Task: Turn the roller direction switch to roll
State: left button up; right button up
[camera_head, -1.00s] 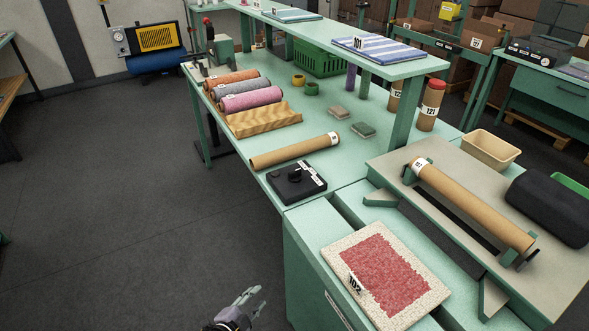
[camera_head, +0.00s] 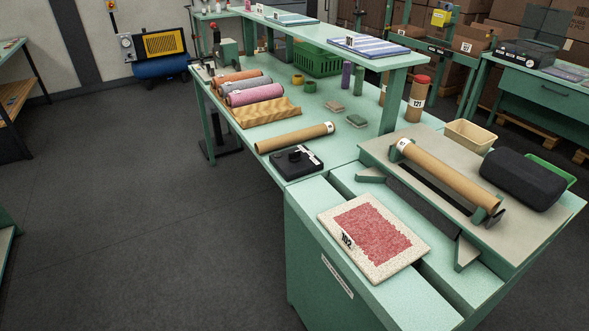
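The roller direction switch appears to be the black box with a round knob (camera_head: 294,161) on the green bench, near its front edge. White label strips lie along the box's right side, too small to read, so I cannot tell which way the knob is set. A cardboard tube on a roller stand (camera_head: 450,176) is mounted on the grey plate to the right. Neither of my grippers is in view.
A loose cardboard tube (camera_head: 292,138) lies just behind the switch box. A red and cream tufted sample (camera_head: 328,214) lies on the green cabinet in front. Rolled fabrics (camera_head: 255,94) sit further back on the bench (camera_head: 236,140). The floor (camera_head: 130,230) at left is clear.

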aim_at(293, 156)
jog(key=k+z, duration=0.25)
jog(key=z, duration=0.2)
jog(key=k+l+z, duration=0.1)
jog(key=z, duration=0.35)
jog(key=k+l+z, duration=0.25)
jog(key=z, duration=0.25)
jog(key=i+j+z, duration=0.1)
jog(key=j+z, duration=0.25)
jog(key=j, duration=0.75)
jog(key=j+z, duration=0.35)
jog(key=j, duration=0.7)
